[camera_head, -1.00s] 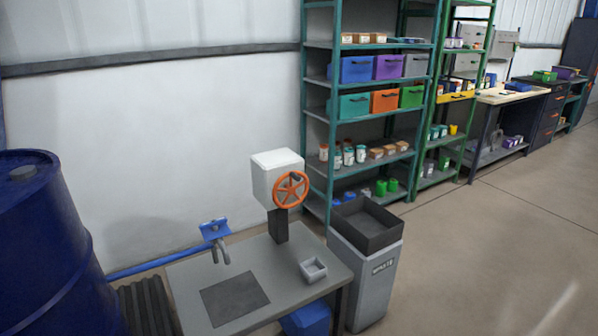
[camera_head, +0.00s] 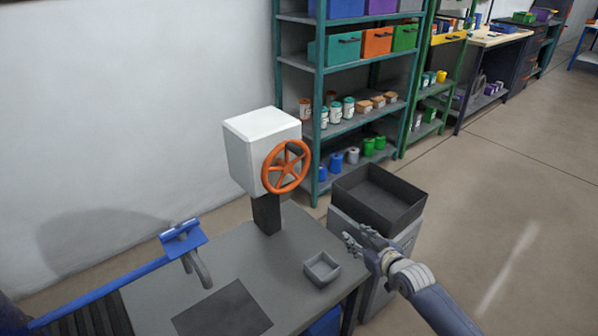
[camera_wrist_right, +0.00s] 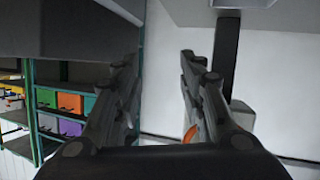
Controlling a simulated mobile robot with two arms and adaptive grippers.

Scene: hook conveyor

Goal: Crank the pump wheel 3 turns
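The orange pump wheel (camera_head: 286,166) has several spokes and is mounted on the front right of a white box (camera_head: 262,150). The box stands on a dark post on the grey table. My right gripper (camera_head: 352,240) is in the head view, below and to the right of the wheel and apart from it, beside the small grey tray. In the right wrist view its two fingers (camera_wrist_right: 160,65) are spread with nothing between them. An orange bit shows behind the right finger there; I cannot tell if it is the wheel. My left gripper is not in view.
A waste bin (camera_head: 376,198) stands at the table's right, behind my right gripper. A teal shelf (camera_head: 281,70) stands behind. Floor to the right is clear.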

